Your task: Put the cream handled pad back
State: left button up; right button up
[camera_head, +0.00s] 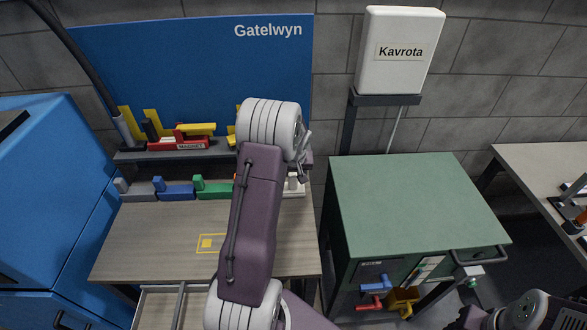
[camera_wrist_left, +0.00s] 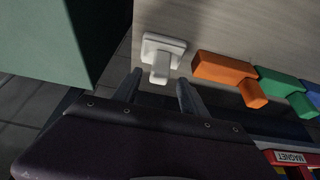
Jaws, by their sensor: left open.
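The cream handled pad (camera_wrist_left: 164,44) sits on the wooden bench top at the right end of a row of pads, near the bench's side edge. In the head view the pad (camera_head: 296,190) is partly hidden by my left arm. My left gripper (camera_wrist_left: 159,79) is open, its two fingers pointing at the pad. The pad's handle lies between the fingertips, with a gap visible on both sides. In the head view only part of the left gripper shows beside the arm's white joint.
Orange (camera_wrist_left: 224,72), green (camera_head: 213,189) and blue (camera_head: 174,191) handled pads stand beside the cream one. A red MAGNET piece (camera_head: 180,144) is on the shelf behind. A yellow outlined mark (camera_head: 203,250) lies on the bare bench front. A green cabinet (camera_head: 415,200) stands right, across a gap.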

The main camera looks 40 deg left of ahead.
pick_arm(q)
jog(key=v, duration=0.6)
jog(key=s+d+f+m+g+h, duration=0.2)
jog(key=s+d+m, duration=0.5)
jog(key=s+d, duration=1.1)
jog(key=d+h, duration=0.1)
jog(key=d, duration=0.2)
jog(key=shift+d+f+m, duration=0.15)
jog(key=shift+d+m, duration=0.15)
jog(key=shift+m, duration=0.1)
jog(key=shift+s+d, duration=0.1)
jog(key=shift+s, duration=0.1)
